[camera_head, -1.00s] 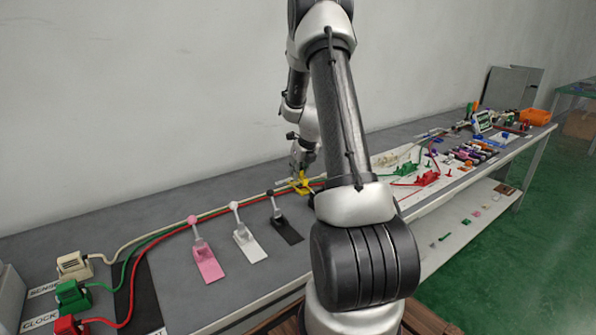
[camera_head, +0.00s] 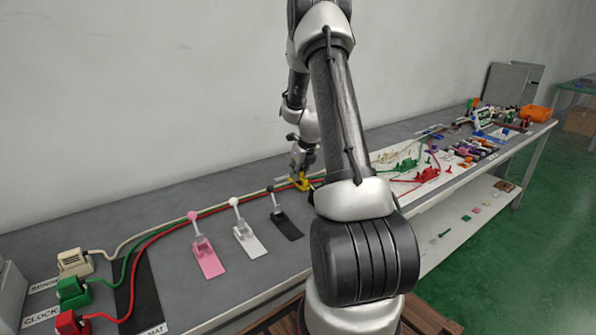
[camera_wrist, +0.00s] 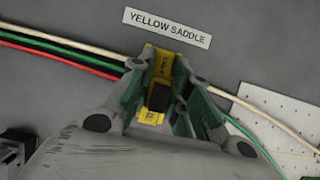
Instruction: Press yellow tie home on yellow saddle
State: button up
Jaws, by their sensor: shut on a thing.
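The yellow saddle (camera_head: 300,184) sits on the bench beside the wall, with the cables running to it. In the wrist view a yellow piece (camera_wrist: 162,62) shows between my fingers, with a black block on it. I take this piece to be the yellow tie, but cannot clearly part tie from saddle. My gripper (camera_wrist: 166,85) points down at the saddle and is shut on the yellow tie. In the head view my gripper (camera_head: 300,172) is right at the saddle. Whether the tie is fully seated is hidden by the fingers.
A label reading YELLOW SADDLE (camera_wrist: 167,27) lies behind it. Cream, green and red cables (camera_head: 170,225) run along the bench to the saddle. Pink (camera_head: 207,258), white (camera_head: 246,240) and black (camera_head: 286,225) lever fixtures stand to the left. A white perforated board (camera_wrist: 280,120) lies to the right.

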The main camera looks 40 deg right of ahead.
jog(key=shift+f, duration=0.25)
jog(key=o, duration=0.8)
jog(key=shift+o, duration=0.2)
jog(key=o, duration=0.5)
jog(key=shift+r, duration=0.1)
jog(key=shift+r, duration=3.4)
